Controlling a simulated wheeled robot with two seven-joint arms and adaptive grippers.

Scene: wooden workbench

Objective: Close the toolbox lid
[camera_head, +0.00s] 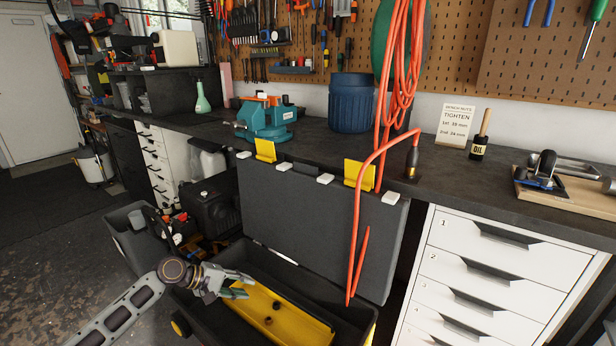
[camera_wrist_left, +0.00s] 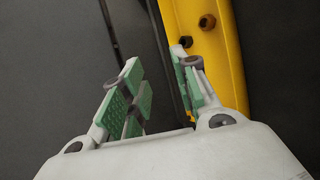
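The toolbox (camera_head: 205,322) is a large dark box on the floor in front of the bench, seen in the head view. Its grey lid (camera_head: 290,205) stands open and upright at the back, with yellow latches (camera_head: 265,150) and white tabs along its top edge. A yellow tray (camera_head: 270,314) lies inside the box. My left gripper (camera_head: 246,284) is over the box's left part, in front of the lid and apart from it. In the left wrist view its green-padded fingers (camera_wrist_left: 160,92) are spread with nothing between them, beside the yellow tray (camera_wrist_left: 215,50). My right gripper is not in view.
An orange cable (camera_head: 358,210) hangs from the pegboard over the bench edge and down across the lid's right part. White drawers (camera_head: 490,280) stand to the right. A black case (camera_head: 215,210) and a grey bin (camera_head: 140,240) stand to the left.

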